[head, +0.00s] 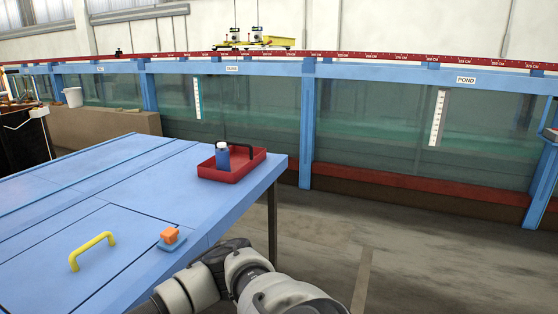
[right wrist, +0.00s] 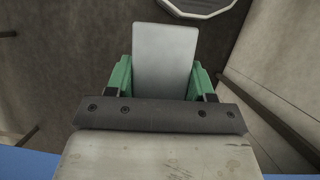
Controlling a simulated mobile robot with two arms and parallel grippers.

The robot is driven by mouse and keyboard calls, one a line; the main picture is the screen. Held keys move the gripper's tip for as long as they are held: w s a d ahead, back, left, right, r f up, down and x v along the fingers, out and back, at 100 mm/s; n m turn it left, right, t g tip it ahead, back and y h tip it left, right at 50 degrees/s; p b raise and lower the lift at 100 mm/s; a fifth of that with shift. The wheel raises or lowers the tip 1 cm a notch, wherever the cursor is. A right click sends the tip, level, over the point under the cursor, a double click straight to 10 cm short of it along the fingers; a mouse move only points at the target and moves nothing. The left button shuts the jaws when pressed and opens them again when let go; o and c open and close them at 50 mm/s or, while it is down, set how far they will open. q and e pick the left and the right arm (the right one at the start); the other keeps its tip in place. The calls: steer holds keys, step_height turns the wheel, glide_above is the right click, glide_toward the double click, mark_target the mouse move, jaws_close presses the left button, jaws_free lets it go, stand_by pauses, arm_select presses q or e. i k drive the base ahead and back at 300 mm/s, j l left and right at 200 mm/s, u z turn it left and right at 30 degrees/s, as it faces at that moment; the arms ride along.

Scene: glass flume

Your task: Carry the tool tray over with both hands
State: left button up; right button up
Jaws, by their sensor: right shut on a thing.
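A shallow red tray (head: 234,174) with a black handle (head: 238,149) stands on the blue table near its far right corner. A blue bottle (head: 222,158) with a white cap stands upright in it. No gripper is near the tray in the head view. An arm of mine crosses the bottom, its gripper out of sight. In the right wrist view my right gripper (right wrist: 164,74) has green fingers, shut on a flat light-grey thing (right wrist: 165,50). What that thing is, I cannot tell. My left gripper is not in view.
On the blue table (head: 130,215) are a yellow handle (head: 92,247) and an orange block (head: 169,235) on a blue pad (head: 172,244). The glass flume (head: 390,120) runs behind. A white bucket (head: 73,97) is at left. Bare floor (head: 420,240) lies right of the table.

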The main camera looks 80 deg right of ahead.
mark_target(244, 159)
steer(key=l+z, duration=0.4)
steer(key=l, duration=2.35)
